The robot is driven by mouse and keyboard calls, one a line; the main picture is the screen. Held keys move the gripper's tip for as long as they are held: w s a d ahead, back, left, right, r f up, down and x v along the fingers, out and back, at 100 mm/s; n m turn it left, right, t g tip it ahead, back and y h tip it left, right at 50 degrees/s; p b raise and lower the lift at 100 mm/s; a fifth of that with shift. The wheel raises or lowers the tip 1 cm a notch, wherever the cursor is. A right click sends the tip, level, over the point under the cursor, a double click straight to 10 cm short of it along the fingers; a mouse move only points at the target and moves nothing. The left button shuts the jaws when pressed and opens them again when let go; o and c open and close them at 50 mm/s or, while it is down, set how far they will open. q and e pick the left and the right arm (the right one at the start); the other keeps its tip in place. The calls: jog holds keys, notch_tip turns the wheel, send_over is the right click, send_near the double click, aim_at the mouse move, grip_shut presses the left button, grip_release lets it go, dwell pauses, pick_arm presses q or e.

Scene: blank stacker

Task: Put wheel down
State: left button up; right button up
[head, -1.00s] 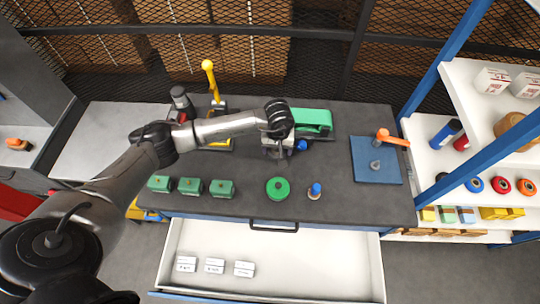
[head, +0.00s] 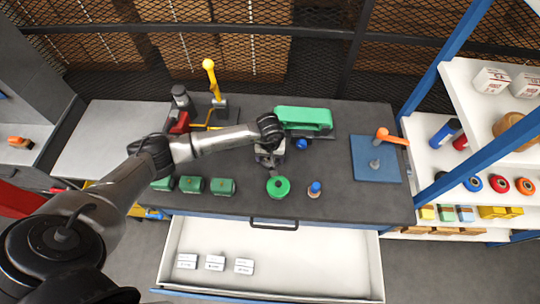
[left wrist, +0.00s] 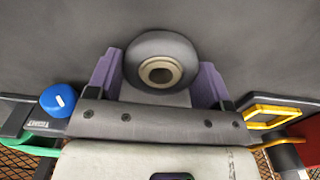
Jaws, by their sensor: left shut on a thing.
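A grey wheel (left wrist: 160,58) with a cream hub and dark bore sits between the purple fingers of my left gripper (left wrist: 163,75) in the left wrist view. The fingers are shut on its two sides. In the head view my left gripper (head: 271,163) is over the middle of the dark worktop (head: 350,203), behind the green disc. The wheel is hard to make out there. Whether it touches the worktop is unclear. My right gripper is not in view.
A green disc (head: 278,187) and a blue-topped peg (head: 315,189) stand near the front edge. Green blocks (head: 192,184) line the front left. A green machine (head: 303,119) with a blue knob (head: 302,144) is behind. A blue plate (head: 375,160) is right. The drawer (head: 320,262) is open.

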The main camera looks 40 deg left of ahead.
pick_arm(q)
jog(key=shift+f, duration=0.1)
jog(key=shift+f, duration=0.15)
jog(key=o, duration=0.9)
jog(key=shift+o, duration=0.2)
